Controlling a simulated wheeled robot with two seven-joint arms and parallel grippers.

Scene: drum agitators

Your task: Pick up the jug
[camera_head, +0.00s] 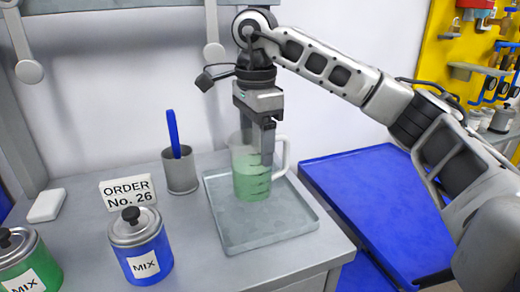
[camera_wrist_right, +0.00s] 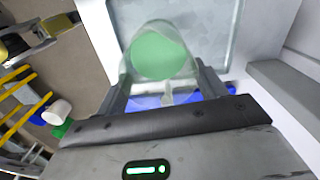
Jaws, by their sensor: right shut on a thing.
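The clear jug (camera_head: 246,185) with green liquid is upright over the grey tray (camera_head: 230,240) on the bench. Its handle points right in the head view. I cannot tell whether its base touches the tray. My right gripper (camera_head: 262,150) comes down from above and is shut on the jug, its fingers hiding part of the jug's upper side. In the right wrist view the jug (camera_wrist_right: 160,52) lies between and beyond the fingers of the gripper (camera_wrist_right: 165,88), its handle toward the palm. My left gripper is not in view.
A blue MIX can (camera_head: 140,250) and a green MIX can (camera_head: 28,268) stand front left, near the order sign (camera_head: 128,190). A grey cup (camera_head: 181,172) with a blue stick stands behind. A blue surface (camera_head: 375,205) lies right of the bench.

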